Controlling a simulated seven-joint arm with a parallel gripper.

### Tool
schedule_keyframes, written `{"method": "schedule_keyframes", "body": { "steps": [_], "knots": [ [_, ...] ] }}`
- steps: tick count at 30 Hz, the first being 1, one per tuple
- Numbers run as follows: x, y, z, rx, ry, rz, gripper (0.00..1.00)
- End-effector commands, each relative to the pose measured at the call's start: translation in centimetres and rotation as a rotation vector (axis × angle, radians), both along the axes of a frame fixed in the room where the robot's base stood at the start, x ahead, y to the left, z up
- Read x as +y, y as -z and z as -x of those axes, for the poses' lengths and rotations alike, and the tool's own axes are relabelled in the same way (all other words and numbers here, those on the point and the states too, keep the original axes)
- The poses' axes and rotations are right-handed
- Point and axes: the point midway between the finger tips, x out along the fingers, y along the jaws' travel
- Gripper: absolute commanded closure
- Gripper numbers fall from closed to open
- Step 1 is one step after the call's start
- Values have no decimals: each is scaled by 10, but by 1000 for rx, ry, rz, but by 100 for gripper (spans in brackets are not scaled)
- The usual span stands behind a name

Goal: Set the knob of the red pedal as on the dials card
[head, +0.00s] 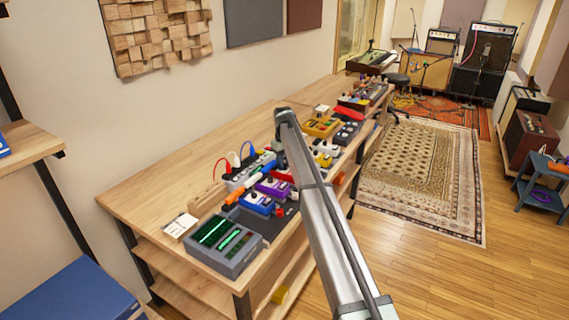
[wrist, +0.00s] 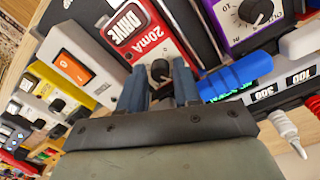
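The red pedal (wrist: 150,36), lettered "DRIVE" and "20mA", shows at the top middle of the wrist view. Its dark round knob (wrist: 160,69) has a pale pointer mark. My gripper (wrist: 161,76) has its two blue-grey fingers apart, one on each side of the knob in the picture; I cannot tell whether they touch it. In the head view my gripper (head: 279,160) points down over the pedals, and my arm hides part of them there. A small white card (head: 180,225), probably the dials card, lies at the table's left; its marks are too small to read.
A purple pedal (wrist: 247,22) and a blue cylinder (wrist: 240,73) sit close to the right of the red pedal. A white pedal with an orange panel (wrist: 76,68) is to the left. A grey unit with green displays (head: 222,243) stands at the near table (head: 150,200) end.

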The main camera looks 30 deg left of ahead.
Motion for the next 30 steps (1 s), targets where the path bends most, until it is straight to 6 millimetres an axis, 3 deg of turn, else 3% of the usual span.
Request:
{"method": "schedule_keyframes", "body": {
  "steps": [4,14,30],
  "knots": [
    [0,0,0,0,0,0,67],
    [0,0,0,0,0,0,99],
    [0,0,0,0,-104,1,100]
  ]
}}
